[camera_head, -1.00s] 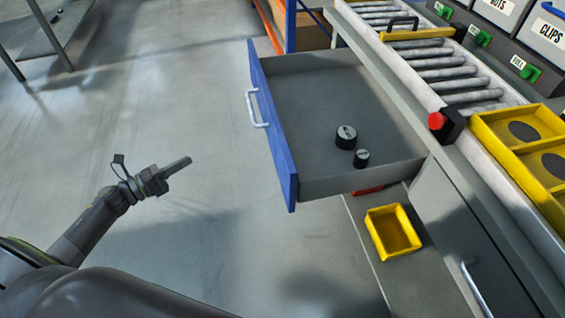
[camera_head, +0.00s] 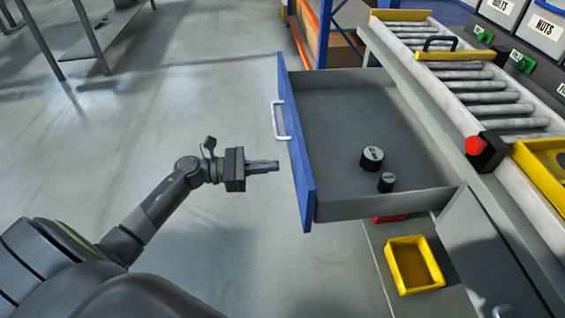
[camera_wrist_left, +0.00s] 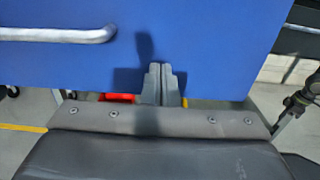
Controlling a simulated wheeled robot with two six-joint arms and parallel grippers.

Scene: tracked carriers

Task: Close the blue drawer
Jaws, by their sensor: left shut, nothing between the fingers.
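The blue drawer (camera_head: 296,150) is pulled out from under the bench, with a white handle (camera_head: 281,120) on its blue front. Two black round weights (camera_head: 372,158) lie inside on its grey floor. My left gripper (camera_head: 276,166) is shut and empty, just in front of the drawer front and below the handle in the picture. In the left wrist view its shut fingers (camera_wrist_left: 162,84) point at the blue front (camera_wrist_left: 205,50), with the handle (camera_wrist_left: 58,35) to the upper left. I cannot tell whether the fingertips touch it. My right gripper is not in view.
A yellow bin (camera_head: 413,265) stands low beneath the bench, near a red item (camera_head: 390,218). A roller conveyor (camera_head: 480,88) and a red button (camera_head: 475,146) are on the bench above. The floor left of the drawer is clear.

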